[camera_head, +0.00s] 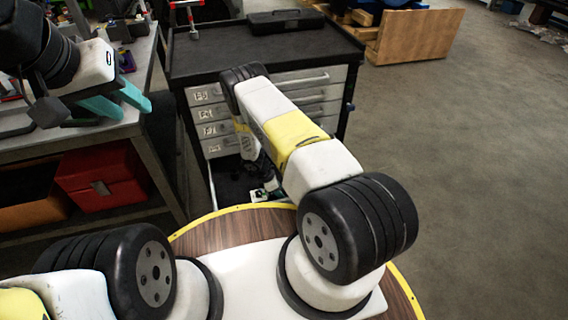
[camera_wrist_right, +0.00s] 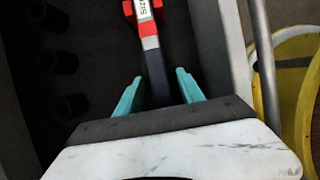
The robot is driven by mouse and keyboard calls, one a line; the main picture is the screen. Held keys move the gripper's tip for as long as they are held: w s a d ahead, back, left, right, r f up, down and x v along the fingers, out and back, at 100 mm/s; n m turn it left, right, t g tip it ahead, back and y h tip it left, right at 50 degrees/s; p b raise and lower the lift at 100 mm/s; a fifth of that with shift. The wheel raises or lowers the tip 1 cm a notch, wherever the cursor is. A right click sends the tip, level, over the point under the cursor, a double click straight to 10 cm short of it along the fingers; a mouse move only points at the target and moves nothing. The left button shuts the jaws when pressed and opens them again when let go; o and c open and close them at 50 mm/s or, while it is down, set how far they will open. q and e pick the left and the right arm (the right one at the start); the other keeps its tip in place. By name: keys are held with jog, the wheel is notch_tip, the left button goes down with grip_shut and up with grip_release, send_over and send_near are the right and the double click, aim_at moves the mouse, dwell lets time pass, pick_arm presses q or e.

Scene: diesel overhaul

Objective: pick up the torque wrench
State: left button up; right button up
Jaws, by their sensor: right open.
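The torque wrench (camera_wrist_right: 150,42) shows in the right wrist view, with a red part, a white lettered label and a dark shaft running down toward my gripper. It lies in a dark-lined drawer. My right gripper (camera_wrist_right: 158,90) is open, its teal fingers on either side of the dark shaft. I cannot tell whether they touch it. In the head view my right arm reaches down to the open drawer (camera_head: 229,185) and hides most of the wrench area. My left gripper (camera_head: 117,101) is open and empty over the workbench at the left.
The tool cabinet (camera_head: 190,71) has a black top bearing a black case (camera_head: 285,20) and a red stand (camera_head: 187,8). The drawer's light side wall (camera_wrist_right: 238,55) is close to the right of my right gripper. A red box (camera_head: 103,178) sits under the workbench. Floor at right is clear.

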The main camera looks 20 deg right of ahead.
grip_shut()
jog(key=shift+w+r, duration=0.1)
dwell(1.2)
